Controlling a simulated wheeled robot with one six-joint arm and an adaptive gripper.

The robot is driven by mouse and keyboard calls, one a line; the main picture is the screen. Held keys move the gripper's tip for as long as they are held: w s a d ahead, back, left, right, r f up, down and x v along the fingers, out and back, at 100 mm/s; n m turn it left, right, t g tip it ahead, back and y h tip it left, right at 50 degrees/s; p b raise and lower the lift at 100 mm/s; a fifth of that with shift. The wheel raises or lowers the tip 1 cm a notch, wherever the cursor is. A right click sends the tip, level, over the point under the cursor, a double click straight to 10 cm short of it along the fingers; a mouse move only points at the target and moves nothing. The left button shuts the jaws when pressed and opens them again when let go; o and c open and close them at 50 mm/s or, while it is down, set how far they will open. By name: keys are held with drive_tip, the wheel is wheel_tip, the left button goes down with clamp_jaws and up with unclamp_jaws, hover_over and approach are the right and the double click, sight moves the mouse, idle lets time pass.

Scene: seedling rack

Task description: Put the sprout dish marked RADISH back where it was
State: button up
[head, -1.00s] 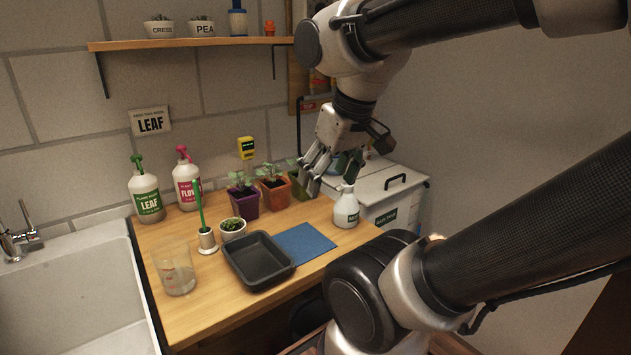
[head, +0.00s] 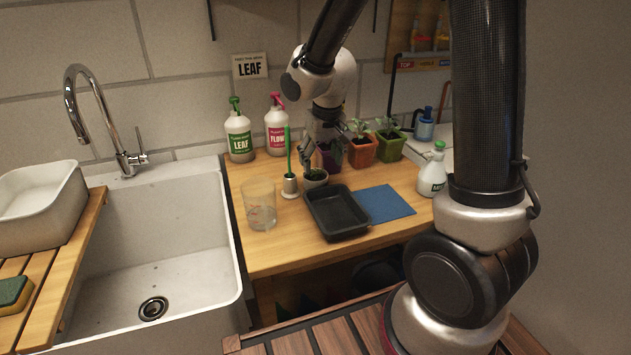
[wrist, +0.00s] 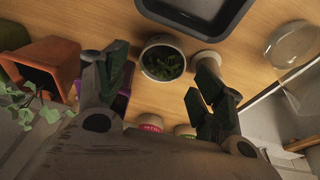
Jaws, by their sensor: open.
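My gripper (head: 318,160) is just above and behind the dish, pointing down. In the wrist view my gripper (wrist: 156,78) has its two fingers wide apart, one on each side of the dish in the picture, with nothing held between them.
The black tray (head: 346,226) and blue mat (head: 386,204) lie in front. A glass beaker (head: 260,206) and the tool pot (head: 289,187) stand left. Seedling pots (head: 363,152) and two pump bottles (head: 239,137) stand behind.

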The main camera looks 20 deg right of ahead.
sight(315, 175)
drive_tip(key=shift+w+a+r+m, duration=0.15)
drive_tip(key=shift+w+r+m, duration=0.05)
drive_tip(key=shift+w+m, duration=0.15)
drive_tip(key=shift+w+f, duration=0.2)
drive_tip(key=shift+f, duration=0.1)
drive_tip(key=x, duration=0.7)
drive_tip(key=shift+s+a, duration=0.1)
drive_tip(key=shift+a, duration=0.1)
drive_tip(key=c, duration=0.8)
drive_tip(key=shift+r, duration=0.15)
